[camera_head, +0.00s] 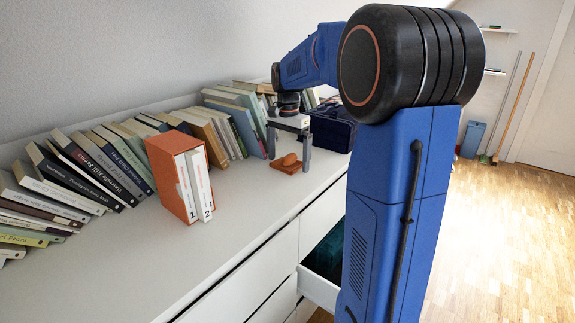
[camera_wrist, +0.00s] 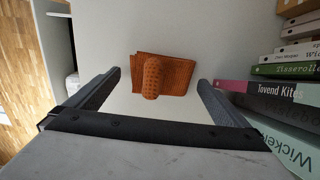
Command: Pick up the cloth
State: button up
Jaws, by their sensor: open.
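The cloth (camera_head: 284,164) is orange-brown and lies on the white dresser top. It also shows in the wrist view (camera_wrist: 178,75), flat with one raised, rounded fold across it. My gripper (camera_head: 290,160) points down over the cloth in the head view. In the wrist view its two dark fingers (camera_wrist: 158,82) are spread wide, one on each side of the cloth and apart from it. Nothing is between the fingers except the cloth beyond them. The exact height of the fingertips above the dresser top is hard to tell.
Rows of leaning books (camera_head: 90,165) line the wall behind. An orange slipcase (camera_head: 168,178) with two white volumes stands on the left. A dark blue box (camera_head: 333,128) sits behind the gripper. An open drawer (camera_head: 318,287) juts out below. The dresser top (camera_head: 130,265) is clear in front.

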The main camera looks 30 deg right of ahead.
jog(key=c, duration=1.2)
jog(key=shift+r, duration=0.1)
notch_tip(320, 180, up, 10)
jog(key=shift+f, duration=0.1)
